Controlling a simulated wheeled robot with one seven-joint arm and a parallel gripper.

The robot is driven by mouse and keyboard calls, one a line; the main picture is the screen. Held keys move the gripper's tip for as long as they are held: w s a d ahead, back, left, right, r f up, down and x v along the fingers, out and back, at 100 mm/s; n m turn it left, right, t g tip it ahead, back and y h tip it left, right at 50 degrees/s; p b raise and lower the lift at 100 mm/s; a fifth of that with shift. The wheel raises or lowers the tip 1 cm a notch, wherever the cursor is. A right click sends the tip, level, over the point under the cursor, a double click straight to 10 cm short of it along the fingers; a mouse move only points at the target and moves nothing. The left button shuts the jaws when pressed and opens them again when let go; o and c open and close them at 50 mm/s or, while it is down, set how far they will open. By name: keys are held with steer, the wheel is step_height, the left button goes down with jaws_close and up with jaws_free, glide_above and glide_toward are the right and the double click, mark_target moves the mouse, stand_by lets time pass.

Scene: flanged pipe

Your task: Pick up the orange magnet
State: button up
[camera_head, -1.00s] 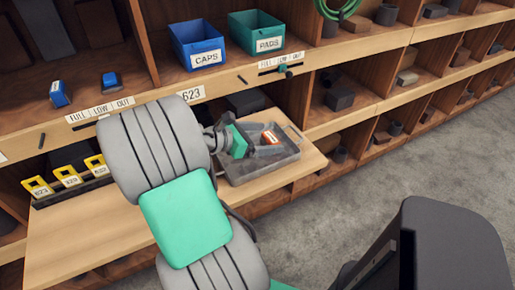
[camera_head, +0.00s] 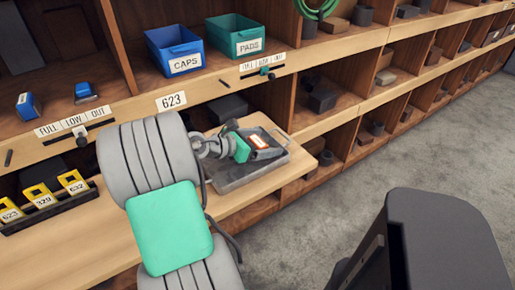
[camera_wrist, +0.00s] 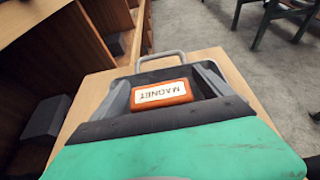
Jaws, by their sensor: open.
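The orange magnet (camera_head: 260,141), a block with a white label reading MAGNET, lies in a grey tray (camera_head: 232,184) on the wooden pull-out board. It also shows in the wrist view (camera_wrist: 163,93), label facing up. My gripper (camera_head: 266,146) is over the tray with its jaws open. In the wrist view my gripper's (camera_wrist: 168,82) two grey fingers appear on either side of the magnet, with a gap at each side. I cannot tell how far down the fingers reach beside it. My gripper's green body and dark edge hide the near part of the tray.
A blue CAPS bin (camera_head: 178,50) and a green PADS bin (camera_head: 236,36) stand on the shelf above. A rack of yellow tags (camera_head: 42,200) is at the left.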

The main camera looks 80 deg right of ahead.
steer(key=shift+c, duration=0.2)
steer(key=c, duration=1.8)
jaws_close()
steer(key=shift+r, duration=0.15)
